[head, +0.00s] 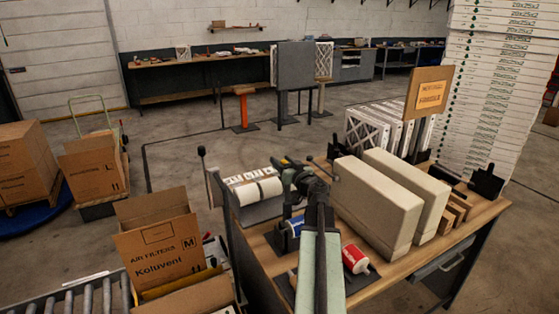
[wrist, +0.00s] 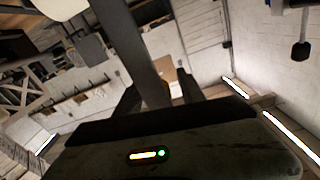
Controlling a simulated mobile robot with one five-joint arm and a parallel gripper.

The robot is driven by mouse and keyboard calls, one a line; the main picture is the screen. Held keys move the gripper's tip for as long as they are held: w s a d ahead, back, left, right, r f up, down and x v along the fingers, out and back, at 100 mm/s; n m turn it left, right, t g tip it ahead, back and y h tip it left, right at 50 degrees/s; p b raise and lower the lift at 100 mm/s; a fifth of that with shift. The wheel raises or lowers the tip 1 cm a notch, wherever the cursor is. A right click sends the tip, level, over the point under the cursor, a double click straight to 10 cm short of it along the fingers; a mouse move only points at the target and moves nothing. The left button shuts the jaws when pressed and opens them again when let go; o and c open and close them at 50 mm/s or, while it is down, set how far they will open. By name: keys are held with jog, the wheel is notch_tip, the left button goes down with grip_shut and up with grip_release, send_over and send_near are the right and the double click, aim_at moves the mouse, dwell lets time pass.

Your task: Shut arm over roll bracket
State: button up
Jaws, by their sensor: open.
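A second thin rod with a dark knob (head: 310,158) slants beside my gripper; I cannot tell which is the bracket's arm. My gripper (head: 292,170) is at the bracket's right end. In the wrist view my gripper (wrist: 160,92) is open, its dark fingers on either side of a grey bar (wrist: 140,45). Contact with the bar cannot be told.
Two tall beige boxes (head: 376,207) stand right of my arm on the wooden table (head: 480,222). A blue-and-white tube (head: 291,227) and a red-and-white tube (head: 355,259) are near my arm.

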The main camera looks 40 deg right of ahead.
jog(key=shift+x, duration=1.05)
jog(key=shift+s, duration=0.1)
grip_shut()
dwell(0.4)
